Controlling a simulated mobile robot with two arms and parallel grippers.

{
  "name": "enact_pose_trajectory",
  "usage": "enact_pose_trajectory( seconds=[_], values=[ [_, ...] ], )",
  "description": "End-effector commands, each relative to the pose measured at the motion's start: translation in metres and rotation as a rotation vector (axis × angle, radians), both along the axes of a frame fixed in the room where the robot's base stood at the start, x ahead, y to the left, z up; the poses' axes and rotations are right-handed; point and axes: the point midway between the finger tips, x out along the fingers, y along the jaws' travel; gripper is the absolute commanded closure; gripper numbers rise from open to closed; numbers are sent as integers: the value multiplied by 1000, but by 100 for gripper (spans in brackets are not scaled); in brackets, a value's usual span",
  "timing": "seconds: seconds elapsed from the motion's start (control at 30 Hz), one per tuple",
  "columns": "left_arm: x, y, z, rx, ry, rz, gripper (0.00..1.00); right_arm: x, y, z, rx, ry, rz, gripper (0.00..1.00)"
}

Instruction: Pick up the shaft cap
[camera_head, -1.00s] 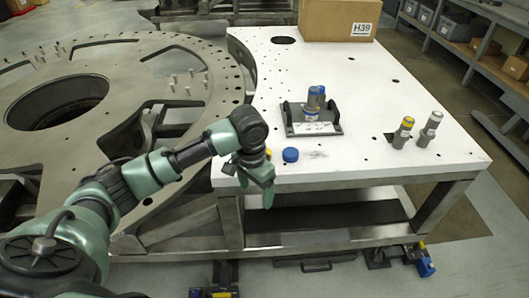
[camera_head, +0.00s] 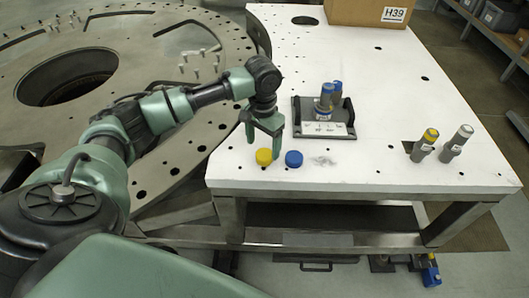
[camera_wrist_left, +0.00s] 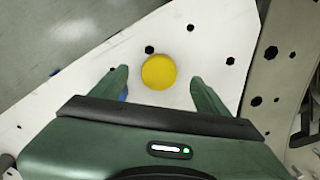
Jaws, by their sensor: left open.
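A round yellow cap (camera_head: 264,157) lies on the white table near its front left edge. A round blue cap (camera_head: 294,159) lies just to its right. My left gripper (camera_head: 263,140) is open and empty, pointing down above and slightly behind the yellow cap. In the left wrist view the yellow cap (camera_wrist_left: 159,72) shows between the spread fingertips of my left gripper (camera_wrist_left: 159,82), apart from both. A blue bit, partly hidden, shows behind one finger there. My right gripper is out of view.
A dark fixture (camera_head: 342,128) holding blue-banded grey cylinders (camera_head: 326,99) stands behind the caps. A yellow-topped cylinder (camera_head: 425,146) and a grey one (camera_head: 456,144) stand at the right. A cardboard box (camera_head: 368,12) sits at the back. The turret plate (camera_head: 205,95) lies left of the table (camera_head: 400,88).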

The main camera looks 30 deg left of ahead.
Motion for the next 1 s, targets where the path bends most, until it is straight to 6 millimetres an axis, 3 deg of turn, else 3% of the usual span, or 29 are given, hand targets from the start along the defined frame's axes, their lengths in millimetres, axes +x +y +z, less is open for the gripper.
enact_pose_trajectory(
  seconds=[0.03,0.2,0.4,0.5,0.53,0.7,0.77,1.0],
  values=[
    [0,0,-5,2,6,0,25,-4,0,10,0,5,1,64],
    [1,0,-30,1,4,0,25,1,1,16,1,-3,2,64],
    [1,-1,-38,1,0,-2,25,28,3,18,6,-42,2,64],
    [1,-1,-38,1,0,-2,25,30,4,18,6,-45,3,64],
    [1,0,-38,1,0,-2,27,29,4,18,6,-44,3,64],
    [1,0,-38,1,0,-1,75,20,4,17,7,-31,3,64],
    [1,0,-38,1,0,-1,89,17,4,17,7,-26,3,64],
    [1,0,-37,1,0,-1,89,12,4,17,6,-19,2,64]
  ],
)
